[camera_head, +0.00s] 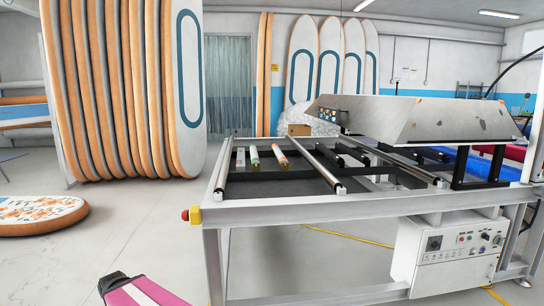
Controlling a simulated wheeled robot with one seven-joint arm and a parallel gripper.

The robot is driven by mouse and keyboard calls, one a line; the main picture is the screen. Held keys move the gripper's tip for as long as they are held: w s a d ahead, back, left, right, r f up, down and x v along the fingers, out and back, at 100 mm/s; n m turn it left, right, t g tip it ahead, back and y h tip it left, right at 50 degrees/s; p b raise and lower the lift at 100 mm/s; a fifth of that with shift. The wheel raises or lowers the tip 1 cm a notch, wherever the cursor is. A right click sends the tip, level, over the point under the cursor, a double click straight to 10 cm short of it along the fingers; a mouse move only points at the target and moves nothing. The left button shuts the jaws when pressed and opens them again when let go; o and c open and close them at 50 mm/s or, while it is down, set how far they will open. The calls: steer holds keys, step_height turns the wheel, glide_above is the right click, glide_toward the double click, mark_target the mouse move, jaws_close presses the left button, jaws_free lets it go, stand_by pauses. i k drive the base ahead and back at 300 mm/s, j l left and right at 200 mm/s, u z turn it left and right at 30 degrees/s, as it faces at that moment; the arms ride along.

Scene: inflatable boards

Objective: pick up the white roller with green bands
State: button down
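The white roller with green bands (254,157) lies inside the grey metal frame table (275,214), near its far left side. It is small in the head view and points away from me. A similar white roller with orange-red bands (280,155) lies just to its right, apart from it. Nothing visibly covers the green-banded roller.
A red-and-yellow stop button (191,215) sticks out at the table's left corner. A slanted metal hood (405,118) rises over the right side. A control box (447,252) hangs below. A pink-and-black object (140,290) is at the bottom edge.

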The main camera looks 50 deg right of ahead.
mark_target(254, 158)
steer(key=z, duration=1.6)
steer(key=u, duration=0.9)
steer(key=i+u, duration=0.35)
steer(key=i, duration=2.35)
steer(key=i+j, duration=0.1)
steer(key=i, duration=2.55)
steer(key=i+z, duration=0.1)
steer(key=z, duration=0.75)
steer(key=i+j+z, duration=0.1)
steer(key=z, duration=0.35)
steer(key=i+j+z, duration=0.1)
steer(key=z, duration=0.3)
